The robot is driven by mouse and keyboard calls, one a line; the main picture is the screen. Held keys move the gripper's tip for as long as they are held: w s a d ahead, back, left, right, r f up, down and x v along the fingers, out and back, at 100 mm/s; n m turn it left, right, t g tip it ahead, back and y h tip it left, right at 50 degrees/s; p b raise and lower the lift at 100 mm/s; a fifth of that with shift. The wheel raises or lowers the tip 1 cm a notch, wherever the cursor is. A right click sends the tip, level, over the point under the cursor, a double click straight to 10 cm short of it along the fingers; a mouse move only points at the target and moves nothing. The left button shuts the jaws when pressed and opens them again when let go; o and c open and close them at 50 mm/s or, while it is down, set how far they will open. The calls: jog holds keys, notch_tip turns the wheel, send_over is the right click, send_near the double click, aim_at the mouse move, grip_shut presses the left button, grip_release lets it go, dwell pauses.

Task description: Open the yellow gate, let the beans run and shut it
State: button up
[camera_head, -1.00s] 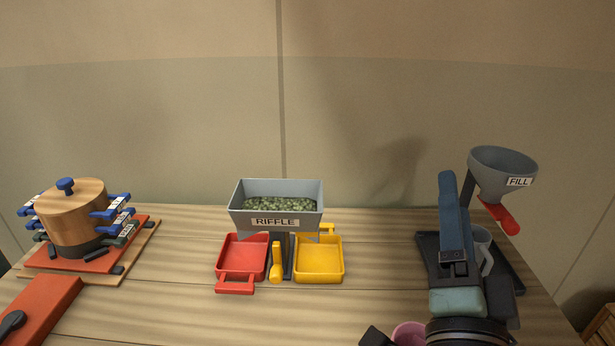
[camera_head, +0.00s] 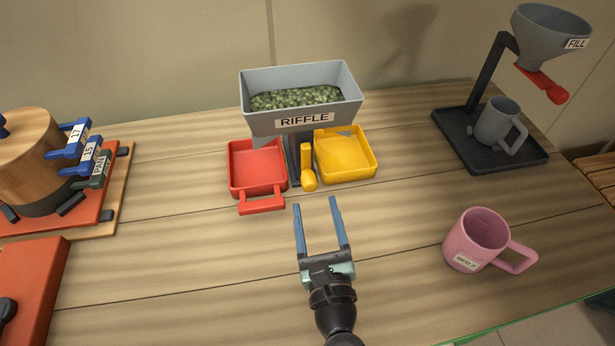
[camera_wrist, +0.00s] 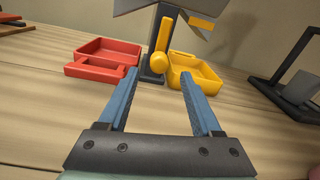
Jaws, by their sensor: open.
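The yellow gate handle (camera_head: 308,168) hangs upright at the front of the grey hopper (camera_head: 255,115) labelled RIFFLE, between a red tray and a yellow tray. It also shows in the wrist view (camera_wrist: 158,58). Green beans (camera_head: 296,97) lie in the hopper. The red tray (camera_head: 261,201) and the yellow tray (camera_head: 345,157) look empty. My gripper (camera_head: 318,205) is open and empty, a short way in front of the handle. In the wrist view, the handle shows beyond and between my two blue fingers (camera_wrist: 158,78), not touching them.
A pink mug (camera_head: 463,262) stands at the right. A FILL funnel (camera_head: 540,38) on a black stand (camera_head: 462,127) with a grey mug (camera_head: 490,125) is at the back right. A wooden drum (camera_head: 25,160) with blue tabs sits on an orange base at the left.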

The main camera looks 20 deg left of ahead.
aim_at(311, 188)
jog(key=x, duration=0.7)
jog(key=shift+a, duration=0.15)
jog(key=shift+c, duration=0.3)
grip_shut()
dwell(1.0)
